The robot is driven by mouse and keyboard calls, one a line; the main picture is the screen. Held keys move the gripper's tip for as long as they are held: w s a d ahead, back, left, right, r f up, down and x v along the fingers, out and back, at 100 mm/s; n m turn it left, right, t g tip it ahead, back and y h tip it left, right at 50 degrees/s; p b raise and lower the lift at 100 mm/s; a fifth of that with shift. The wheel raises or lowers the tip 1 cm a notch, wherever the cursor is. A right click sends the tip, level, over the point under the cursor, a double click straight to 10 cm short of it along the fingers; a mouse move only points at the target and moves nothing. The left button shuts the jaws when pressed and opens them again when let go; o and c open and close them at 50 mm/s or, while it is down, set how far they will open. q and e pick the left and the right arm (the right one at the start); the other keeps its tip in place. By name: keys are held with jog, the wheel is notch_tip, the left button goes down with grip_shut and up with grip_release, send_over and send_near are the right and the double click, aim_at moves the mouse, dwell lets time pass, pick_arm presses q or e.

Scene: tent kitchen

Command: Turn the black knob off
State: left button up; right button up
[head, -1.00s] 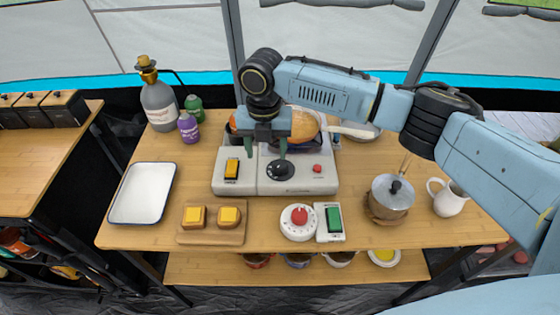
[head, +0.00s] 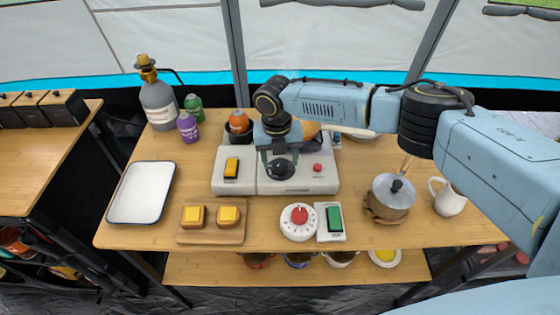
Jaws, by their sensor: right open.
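The black knob (head: 281,169) is a round dial on the front panel of the white-grey stove (head: 245,185), in the middle of the head view. My right gripper (head: 281,158) comes in from the right and points down at the knob. Its green-grey fingers are open, one on each side of the knob's upper part. I cannot tell whether they touch it. My left gripper is not in view.
The stove also has a yellow switch (head: 231,168) and a red button (head: 317,167). In front stand a bread board (head: 211,236), a red-knobbed timer (head: 299,230) and a green switch (head: 334,219). A white tray (head: 141,193) lies left; a pot (head: 394,192) and a white jug (head: 449,198) stand right.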

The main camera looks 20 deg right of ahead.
jog(key=shift+f, duration=0.65)
jog(key=c, duration=1)
